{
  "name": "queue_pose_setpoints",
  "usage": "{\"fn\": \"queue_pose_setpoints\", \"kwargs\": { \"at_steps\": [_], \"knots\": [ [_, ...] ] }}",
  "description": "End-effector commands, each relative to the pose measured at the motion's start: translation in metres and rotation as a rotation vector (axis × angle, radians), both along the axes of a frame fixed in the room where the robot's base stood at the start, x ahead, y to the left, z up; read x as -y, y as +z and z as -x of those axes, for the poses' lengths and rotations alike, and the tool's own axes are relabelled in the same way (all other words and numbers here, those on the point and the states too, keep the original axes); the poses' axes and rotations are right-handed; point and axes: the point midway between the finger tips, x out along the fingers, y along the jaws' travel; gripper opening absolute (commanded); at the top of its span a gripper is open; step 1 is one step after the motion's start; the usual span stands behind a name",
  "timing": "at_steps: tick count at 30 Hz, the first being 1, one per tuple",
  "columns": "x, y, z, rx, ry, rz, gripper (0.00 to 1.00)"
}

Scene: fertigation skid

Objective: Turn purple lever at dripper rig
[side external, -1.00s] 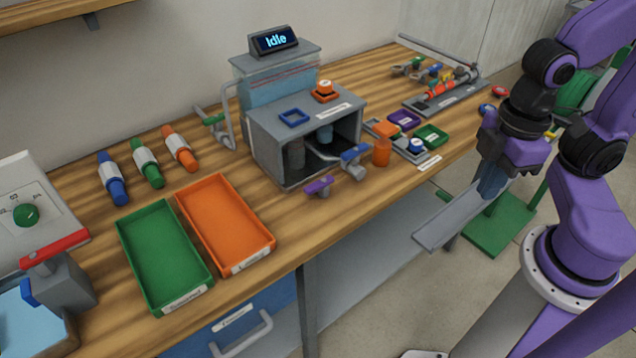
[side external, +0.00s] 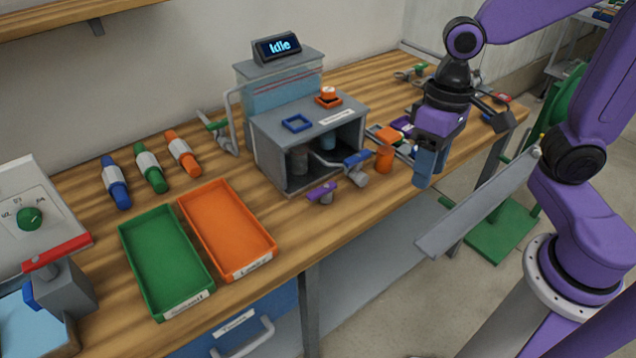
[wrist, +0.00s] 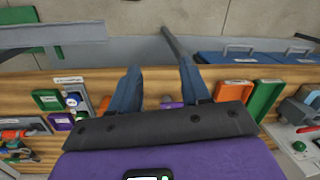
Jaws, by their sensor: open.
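The purple lever (side external: 321,191) sits on a small grey valve at the front of the grey dripper rig (side external: 262,140), low near the bench's front edge. The rig's display reads "Idle". In the wrist view a small purple patch (wrist: 171,103) shows between my fingers, likely the lever, mostly hidden by my gripper body. My gripper (side external: 425,178) is open and empty, fingers pointing down, right of the lever and apart from it, by the bench's front edge. It also shows in the wrist view (wrist: 158,82).
A blue-handled valve (side external: 356,160) and an orange cup (side external: 384,160) stand between the lever and my gripper. Green (side external: 207,291) and orange (side external: 271,250) trays lie to the left. Small coloured parts lie behind my gripper. Bare wood lies just in front of the lever.

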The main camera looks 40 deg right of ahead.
Motion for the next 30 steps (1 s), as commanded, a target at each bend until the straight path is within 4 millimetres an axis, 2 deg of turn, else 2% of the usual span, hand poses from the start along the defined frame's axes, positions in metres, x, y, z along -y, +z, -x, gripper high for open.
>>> {"fn": "queue_pose_setpoints", "kwargs": {
  "at_steps": [6,14,24,30],
  "knots": [
    [-0.015,0.003,-0.047,-0.07,-0.386,-0.022,0.47],
    [-0.024,0.005,-0.102,-0.16,-0.841,-0.054,0.47],
    [-0.019,0.006,-0.169,-0.296,-1.416,-0.105,0.47],
    [-0.01,0.006,-0.194,-0.363,-1.653,-0.133,0.47]
  ]
}}
